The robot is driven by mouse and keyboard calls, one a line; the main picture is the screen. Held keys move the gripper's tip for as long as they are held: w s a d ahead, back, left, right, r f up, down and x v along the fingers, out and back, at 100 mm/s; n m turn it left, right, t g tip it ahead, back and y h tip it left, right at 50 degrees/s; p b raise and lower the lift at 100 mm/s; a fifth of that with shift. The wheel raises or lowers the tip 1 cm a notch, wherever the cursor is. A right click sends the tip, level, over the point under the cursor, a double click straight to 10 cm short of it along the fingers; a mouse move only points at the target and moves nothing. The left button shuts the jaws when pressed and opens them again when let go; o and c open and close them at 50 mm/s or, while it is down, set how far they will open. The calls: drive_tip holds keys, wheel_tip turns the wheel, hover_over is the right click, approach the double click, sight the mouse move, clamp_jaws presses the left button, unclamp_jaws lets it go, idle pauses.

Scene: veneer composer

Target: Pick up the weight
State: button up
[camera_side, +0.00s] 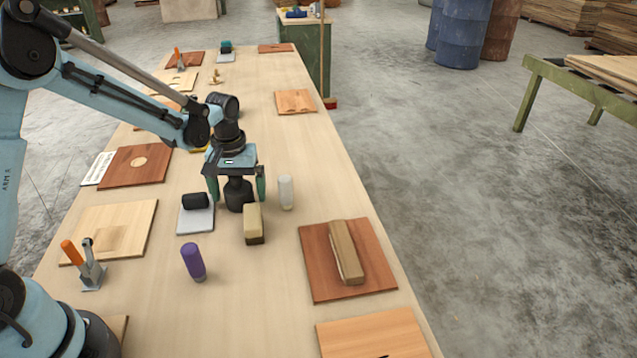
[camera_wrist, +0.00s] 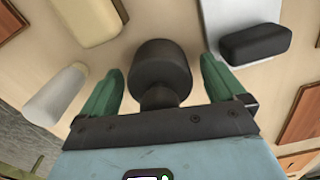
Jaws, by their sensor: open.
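The weight (camera_side: 240,194) is a dark, rounded piece with a narrower neck, upright on the pale workbench. In the wrist view, the weight (camera_wrist: 162,72) shows its wide round end and its neck. My gripper (camera_side: 237,188) is directly above and around it, pointing down. Its green fingers are open, one on each side of the weight. In the wrist view, my gripper (camera_wrist: 160,78) has the weight between its fingers, with a visible gap on both sides. Part of the weight's top is hidden by the gripper body.
A white cylinder (camera_side: 286,192) stands close to the right finger. A cream block (camera_side: 252,222) stands just in front. A grey plate (camera_side: 196,222) with a black block (camera_side: 195,201) lies left. A purple cylinder (camera_side: 193,262) is nearer the camera. The bench between these and the right-hand board (camera_side: 320,285) is clear.

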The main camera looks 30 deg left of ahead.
clamp_jaws()
idle(0.4)
drive_tip(key=shift+r, duration=0.15)
drive_tip(key=shift+r, duration=0.6)
wheel_tip(320, 180, up, 3)
drive_tip(key=shift+f, duration=0.1)
drive_tip(key=s+d+r, duration=0.4)
drive_tip(key=d+r, duration=0.2)
drive_tip(key=d, duration=0.4)
drive_tip(key=shift+s+d+r, duration=0.3)
drive_tip(key=shift+d+r, duration=0.05)
drive_tip(key=shift+r, duration=0.05)
drive_tip(key=c, duration=0.7)
unclamp_jaws()
drive_tip(key=c, duration=1)
